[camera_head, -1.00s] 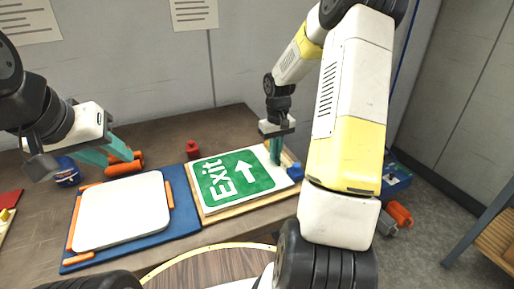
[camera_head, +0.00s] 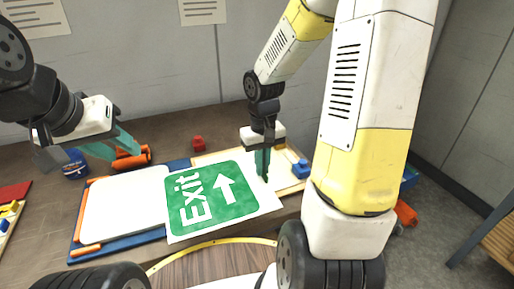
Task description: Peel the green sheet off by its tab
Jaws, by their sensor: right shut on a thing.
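The green sheet (camera_head: 212,195) shows white "Exit" lettering and an arrow on a white backing. It lies partly off the wooden board (camera_head: 216,156), tilted towards the front, and its left edge overlaps the white plate's side. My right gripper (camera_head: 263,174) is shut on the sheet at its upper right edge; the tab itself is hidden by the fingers. The white plate (camera_head: 125,208) lies on the blue board (camera_head: 164,236) with orange edge pieces. My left gripper (camera_head: 118,146) is open and empty above the table, behind the white plate.
A red block (camera_head: 198,143) stands behind the wooden board, and a blue block (camera_head: 301,169) sits at its right end. An orange cylinder (camera_head: 132,158) and a blue tin (camera_head: 75,164) lie near my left gripper. A round wooden surface (camera_head: 215,266) is in front.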

